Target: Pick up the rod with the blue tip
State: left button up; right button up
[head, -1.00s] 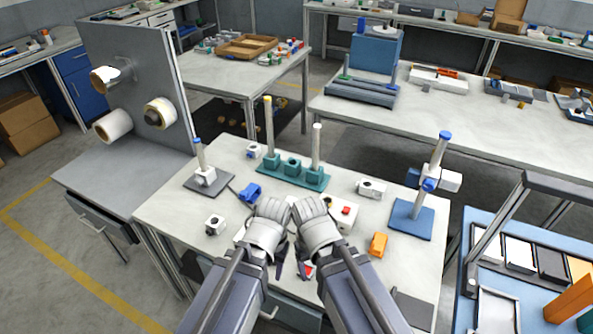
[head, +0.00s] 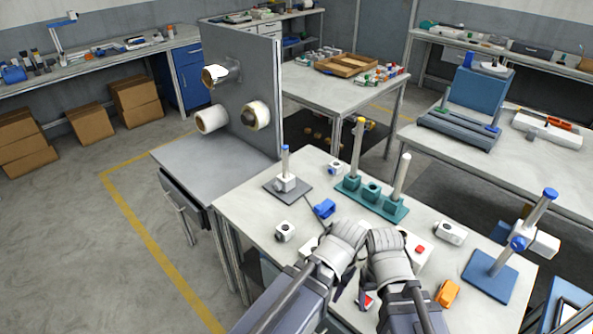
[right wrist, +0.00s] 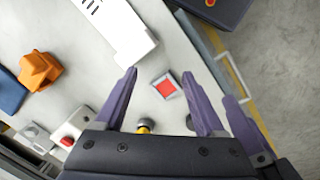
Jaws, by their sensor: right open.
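A pale rod with a blue tip (head: 285,161) stands upright on a small grey base at the table's left back. A second pale rod with a blue tip (head: 534,213) stands on a blue base at the right, with a blue and white clamp on it. A teal holder (head: 372,196) carries a yellow-tipped rod (head: 357,147) and a white-tipped rod (head: 401,178). My right gripper (right wrist: 157,72) is open and empty over the table. My left gripper (head: 345,287) is beside it, its fingers mostly hidden by the arm. Both are apart from the rods.
A grey panel with rolls (head: 252,90) stands at the left.

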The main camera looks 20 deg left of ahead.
aim_at(284, 147)
jog(key=j+z, duration=0.2)
jog(key=j, duration=0.35)
jog(key=j+z, duration=0.2)
jog(key=j, duration=0.35)
jog(key=k+j+z, duration=0.2)
jog(key=j, duration=0.35)
jog(key=j+z, duration=0.25)
jog(key=j, duration=0.3)
